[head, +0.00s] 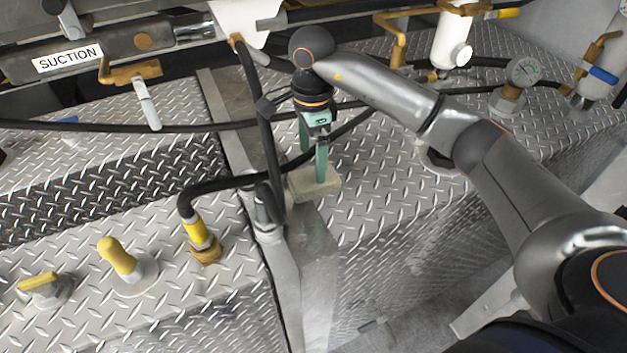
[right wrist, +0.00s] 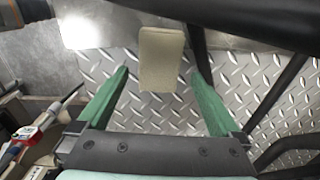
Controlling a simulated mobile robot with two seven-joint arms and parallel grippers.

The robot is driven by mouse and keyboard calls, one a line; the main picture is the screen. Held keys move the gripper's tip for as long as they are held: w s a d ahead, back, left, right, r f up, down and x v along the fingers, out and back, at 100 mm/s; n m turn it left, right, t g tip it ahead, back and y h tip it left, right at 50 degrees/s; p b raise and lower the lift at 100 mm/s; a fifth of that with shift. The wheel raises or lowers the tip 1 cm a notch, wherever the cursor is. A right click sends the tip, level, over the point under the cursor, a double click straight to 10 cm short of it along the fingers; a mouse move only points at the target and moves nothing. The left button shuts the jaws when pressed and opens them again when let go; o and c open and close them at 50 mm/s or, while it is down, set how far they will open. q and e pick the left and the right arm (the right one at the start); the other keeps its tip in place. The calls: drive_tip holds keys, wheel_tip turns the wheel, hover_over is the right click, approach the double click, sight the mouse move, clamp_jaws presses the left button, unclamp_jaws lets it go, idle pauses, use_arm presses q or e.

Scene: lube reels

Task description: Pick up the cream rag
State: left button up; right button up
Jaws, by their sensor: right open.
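The cream rag (head: 318,186) is a small folded block on the diamond-plate deck, beside the grey metal upright. In the right wrist view the rag (right wrist: 161,58) lies centred between the finger lines, mostly past the tips. My right gripper (head: 313,162) is open and empty, pointing down. Its green fingers are over the rag in the head view, the nearer finger covering part of it. In the right wrist view both fingers (right wrist: 160,76) stand apart with a gap on each side of the rag. I cannot tell whether a fingertip touches it. My left gripper is not in view.
Black hoses (head: 265,140) run close beside my right gripper on its left. A yellow-collared hose fitting (head: 203,240) and a yellow-capped fitting (head: 118,255) stand on the left deck. A gauge (head: 524,72) stands at right. The deck right of the rag is clear.

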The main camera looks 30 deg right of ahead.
sight(314, 177)
wheel_tip(314, 177, down, 5)
drive_tip(key=shift+d+r, duration=0.1)
drive_tip(key=c, duration=1.2)
